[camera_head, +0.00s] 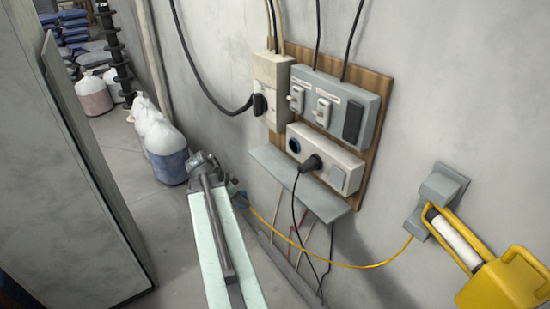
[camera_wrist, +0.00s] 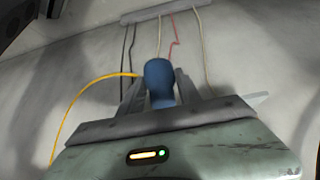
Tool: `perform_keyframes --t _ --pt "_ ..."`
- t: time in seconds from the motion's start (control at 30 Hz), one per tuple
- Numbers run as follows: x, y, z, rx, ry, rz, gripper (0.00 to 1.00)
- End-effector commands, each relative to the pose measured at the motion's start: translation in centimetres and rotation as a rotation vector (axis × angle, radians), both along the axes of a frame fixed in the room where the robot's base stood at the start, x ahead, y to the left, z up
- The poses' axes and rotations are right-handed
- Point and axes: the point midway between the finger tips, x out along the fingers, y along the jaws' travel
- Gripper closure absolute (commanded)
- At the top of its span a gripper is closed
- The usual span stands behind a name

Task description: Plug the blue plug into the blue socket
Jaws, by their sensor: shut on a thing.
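In the wrist view the blue plug (camera_wrist: 159,80) is held between the two fingers of my gripper (camera_wrist: 158,98). A yellow cable (camera_wrist: 100,81) runs from it to the left. In the head view my gripper (camera_head: 232,190) is at the end of my arm, left of and below the wall panel, and the plug is a small blue patch (camera_head: 243,196) beside it. The blue socket (camera_head: 294,145) is a round opening at the left end of the white outlet box (camera_head: 335,171). The plug is apart from the socket.
A black plug (camera_head: 312,163) sits in the outlet box beside the blue socket. A grey shelf (camera_head: 300,184) juts out below. The yellow cable (camera_head: 350,265) runs to a yellow lamp (camera_head: 500,280) at right. White bags (camera_head: 165,150) stand on the floor. A grey cabinet (camera_head: 60,170) is at left.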

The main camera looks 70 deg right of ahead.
Motion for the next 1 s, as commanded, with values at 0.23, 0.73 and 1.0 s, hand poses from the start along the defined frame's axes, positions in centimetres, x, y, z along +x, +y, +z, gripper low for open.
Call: perform_keyframes --t 0.23,0.73,1.0 --pt "-2.1 -2.6 -1.6 -0.094 0.064 -0.026 0.95" --pt "-8.7 -11.9 8.3 -1.073 0.74 -0.035 0.95" --pt "-6.5 -11.1 11.6 -1.314 0.857 0.008 0.95"
